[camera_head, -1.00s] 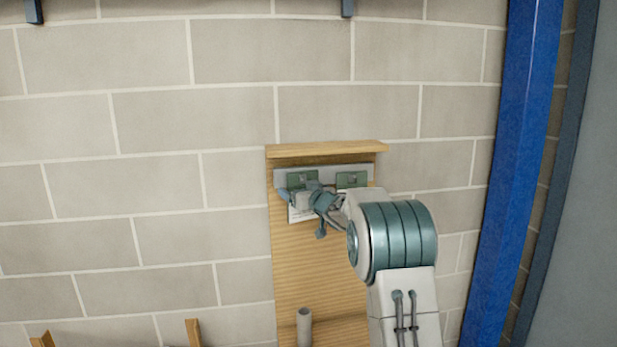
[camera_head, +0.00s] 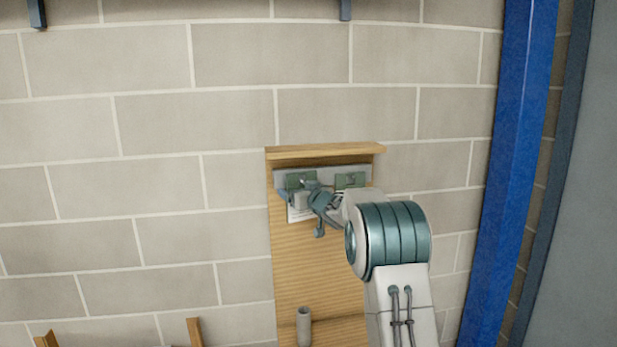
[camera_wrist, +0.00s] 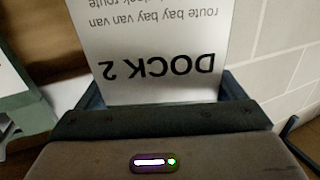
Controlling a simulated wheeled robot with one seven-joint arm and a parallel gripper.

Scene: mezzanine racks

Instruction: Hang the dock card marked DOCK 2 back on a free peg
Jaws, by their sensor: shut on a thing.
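The white card marked DOCK 2 (camera_wrist: 150,60) is between the fingers of my gripper in the wrist view, its print upside down. My gripper (camera_head: 306,197) is shut on the card, in front of the upper part of a wooden board (camera_head: 318,262). A grey strip (camera_head: 322,177) runs across the board's top, with a green block at left (camera_head: 293,182) and another at right (camera_head: 350,180). In the head view my gripper and wrist cover much of the strip. I cannot make out the pegs or whether the card touches one.
A small wooden ledge (camera_head: 325,150) juts out above the strip. A grey upright cylinder (camera_head: 303,325) stands low in front of the board. A blue post (camera_head: 513,170) rises at right. In the wrist view a pale green object (camera_wrist: 28,112) is close at left.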

